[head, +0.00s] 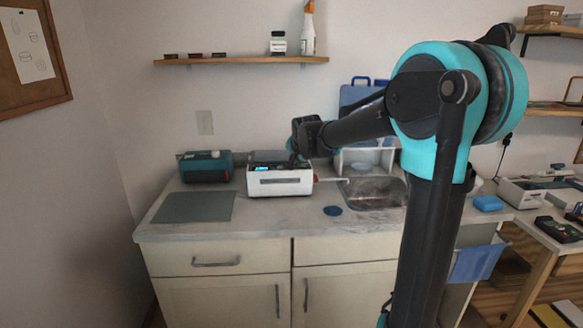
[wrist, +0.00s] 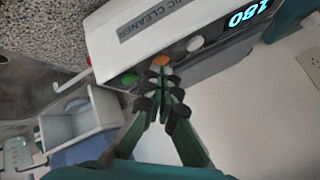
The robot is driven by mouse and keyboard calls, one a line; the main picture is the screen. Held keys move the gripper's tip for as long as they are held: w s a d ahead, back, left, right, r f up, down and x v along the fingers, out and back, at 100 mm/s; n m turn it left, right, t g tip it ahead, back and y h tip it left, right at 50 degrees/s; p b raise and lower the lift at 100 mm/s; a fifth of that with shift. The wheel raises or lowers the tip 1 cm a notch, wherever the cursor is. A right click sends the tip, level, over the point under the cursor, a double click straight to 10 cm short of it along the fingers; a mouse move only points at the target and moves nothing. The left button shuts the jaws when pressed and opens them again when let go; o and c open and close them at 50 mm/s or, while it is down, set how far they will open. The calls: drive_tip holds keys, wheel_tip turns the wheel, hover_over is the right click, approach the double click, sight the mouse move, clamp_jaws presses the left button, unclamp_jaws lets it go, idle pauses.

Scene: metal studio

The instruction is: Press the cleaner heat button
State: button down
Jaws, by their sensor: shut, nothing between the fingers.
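The cleaner (head: 279,185) is a white box with a dark top on the counter, left of the sink. No button label is readable, so I cannot tell which is heat. My gripper (wrist: 162,82) is shut and empty, its tips right by the orange button. I cannot tell if they touch it. In the head view my gripper (head: 297,152) is above the cleaner.
A teal device (head: 206,166) stands left of the cleaner, behind a grey mat (head: 194,207). The sink (head: 374,194) and a blue disc (head: 332,210) lie to the right. A shelf (head: 240,60) with small items hangs above. The counter front is clear.

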idle(0.4)
drive_tip(key=shift+r, duration=0.4)
drive_tip(key=shift+r, duration=3)
drive_tip(key=s+d+f+n, duration=0.1)
drive_tip(key=s+d+f, duration=0.2)
drive_tip(key=s+f, duration=0.2)
drive_tip(key=s+d+f+n+g, duration=0.1)
drive_tip(key=s+d+f, duration=0.3)
drive_tip(key=s, duration=0.3)
drive_tip(key=s+d+f+n+g+h, duration=0.1)
drive_tip(key=s+d+f, duration=0.3)
drive_tip(key=s+f, duration=0.2)
drive_tip(key=shift+f+n, duration=0.3)
drive_tip(key=s+d+f+n+g, duration=0.1)
drive_tip(key=s+d+f, duration=0.1)
drive_tip(key=s+f, duration=0.4)
drive_tip(key=s+d+f+n+g, duration=0.1)
drive_tip(key=s+f, duration=0.5)
drive_tip(key=s, duration=0.6)
drive_tip(key=shift+s+d+f+n+g, duration=0.2)
drive_tip(key=shift+d+n+g, duration=0.1)
drive_tip(key=shift+d+n, duration=0.4)
